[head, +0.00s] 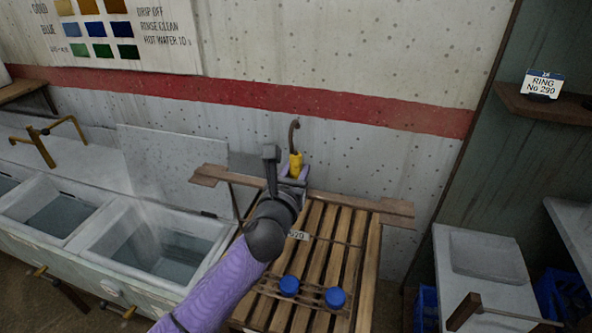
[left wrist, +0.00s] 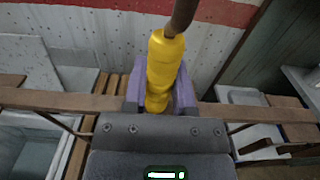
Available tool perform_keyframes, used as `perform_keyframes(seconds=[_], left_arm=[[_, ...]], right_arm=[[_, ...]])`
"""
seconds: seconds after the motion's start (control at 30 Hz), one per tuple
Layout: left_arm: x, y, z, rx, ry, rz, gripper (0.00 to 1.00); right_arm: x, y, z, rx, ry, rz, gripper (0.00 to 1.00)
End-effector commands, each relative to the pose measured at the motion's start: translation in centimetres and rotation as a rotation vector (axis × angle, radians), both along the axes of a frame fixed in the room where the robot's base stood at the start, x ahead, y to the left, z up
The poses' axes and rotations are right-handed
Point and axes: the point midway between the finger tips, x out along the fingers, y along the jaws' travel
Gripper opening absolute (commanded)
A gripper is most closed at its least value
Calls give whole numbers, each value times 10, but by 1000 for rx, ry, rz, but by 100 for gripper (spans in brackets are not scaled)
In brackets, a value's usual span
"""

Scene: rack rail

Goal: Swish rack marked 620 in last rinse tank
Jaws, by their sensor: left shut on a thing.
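My left gripper (head: 293,178) is shut on a yellow handle (head: 295,163) with a brown hook on top. The left wrist view shows the handle (left wrist: 161,75) upright between the purple fingers. A wooden crossbar (head: 390,207) extends to both sides of the handle, with thin rods running down; it looks like part of the same rack. A white tag (head: 299,235) ending in "20" shows beside my wrist; its first digit is unclear. My arm hides much of the rack. The rightmost tank in view (head: 215,232) holds water, left of the gripper. My right gripper is not in view.
A slatted wooden stand (head: 367,265) lies below the gripper, with blue round pieces (head: 335,298) over it. Another tank (head: 95,222) stands farther left beside a brass tap (head: 40,145). A wall stands close behind. A grey sink-like unit (head: 485,255) is at right.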

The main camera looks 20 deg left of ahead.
Motion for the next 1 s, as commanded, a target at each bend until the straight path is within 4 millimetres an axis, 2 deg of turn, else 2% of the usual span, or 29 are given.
perform_keyframes(seconds=[0.3,0.8,1.0], left_arm=[[-32,1,4,0,-2,-1,0],[-83,3,2,0,-2,-1,0],[-89,3,2,-1,-3,0,0]], right_arm=[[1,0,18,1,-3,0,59],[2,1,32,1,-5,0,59],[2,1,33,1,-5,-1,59]])
